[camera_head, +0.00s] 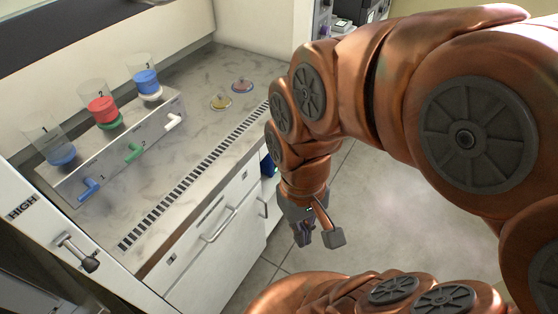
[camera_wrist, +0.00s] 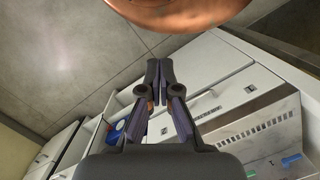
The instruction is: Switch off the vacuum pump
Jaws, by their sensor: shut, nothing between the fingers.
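My gripper (camera_head: 312,236) hangs in front of the bench's drawers, to the right of the bench top and over the floor. In the wrist view its fingertips (camera_wrist: 159,72) meet with nothing between them. I cannot clearly identify the vacuum pump in either view. A blue object (camera_head: 268,165) shows partly in the opening under the bench, mostly hidden behind my arm; a blue item (camera_wrist: 116,134) also shows low at the left of the wrist view. The filter manifold (camera_head: 125,150) on the bench has blue, green and white valve handles and three cups.
The bench top (camera_head: 205,120) has a slotted grille along its front edge. Two small dishes (camera_head: 242,86) lie at its back. A lever (camera_head: 78,254) sits below a "HIGH" label at lower left. Drawers with handles (camera_head: 218,225) face the open floor (camera_head: 390,210).

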